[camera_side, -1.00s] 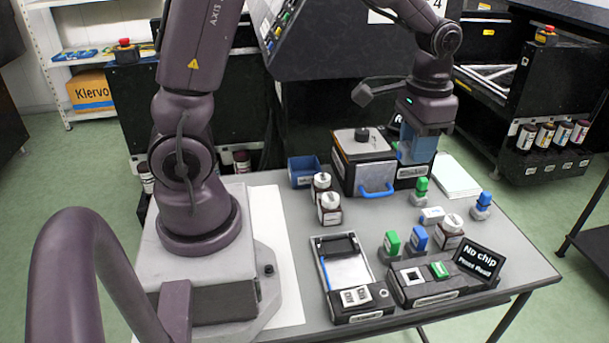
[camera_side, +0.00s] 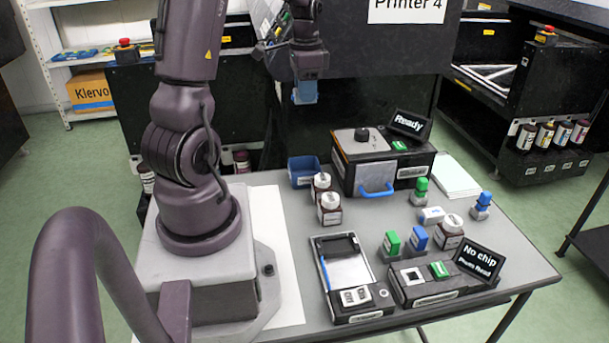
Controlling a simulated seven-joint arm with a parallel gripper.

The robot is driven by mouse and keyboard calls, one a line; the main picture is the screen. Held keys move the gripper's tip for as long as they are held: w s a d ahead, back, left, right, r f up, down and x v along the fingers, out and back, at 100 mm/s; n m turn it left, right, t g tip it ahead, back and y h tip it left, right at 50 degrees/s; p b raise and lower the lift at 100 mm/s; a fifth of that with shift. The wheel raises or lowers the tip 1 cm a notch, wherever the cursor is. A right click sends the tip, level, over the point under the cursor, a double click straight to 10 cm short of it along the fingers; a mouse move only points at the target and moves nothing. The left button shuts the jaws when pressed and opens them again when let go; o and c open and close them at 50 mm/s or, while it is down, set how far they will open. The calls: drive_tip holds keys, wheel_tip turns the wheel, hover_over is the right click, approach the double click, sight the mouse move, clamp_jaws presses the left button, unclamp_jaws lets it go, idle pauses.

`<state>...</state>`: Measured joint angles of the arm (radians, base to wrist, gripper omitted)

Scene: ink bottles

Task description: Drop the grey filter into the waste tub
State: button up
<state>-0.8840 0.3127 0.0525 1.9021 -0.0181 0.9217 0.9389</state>
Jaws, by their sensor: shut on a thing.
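My gripper (camera_side: 305,97) hangs high above the back left of the table, in front of the dark printer. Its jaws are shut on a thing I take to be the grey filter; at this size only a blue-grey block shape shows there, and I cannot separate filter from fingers. The waste tub, seemingly the open blue bin (camera_side: 303,181), stands on the table below the gripper, well apart from it. Its inside is only partly visible.
Behind the tub's right is a boxy machine (camera_side: 377,178) with a blue handle and a "Ready" sign (camera_side: 410,124). Brown bottles (camera_side: 330,209) stand just in front of the tub. Several bottles, stamps and devices fill the right front. The air around the gripper is clear.

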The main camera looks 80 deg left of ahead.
drive_tip(key=f, duration=1.8)
drive_tip(key=shift+w+d+f, duration=0.15)
drive_tip(key=shift+d+f, duration=0.05)
drive_tip(key=shift+f, duration=0.1)
drive_tip(key=o, duration=1)
drive_tip(key=shift+r, duration=0.1)
wheel_tip(320, 180, up, 13)
drive_tip(key=shift+f, duration=0.1)
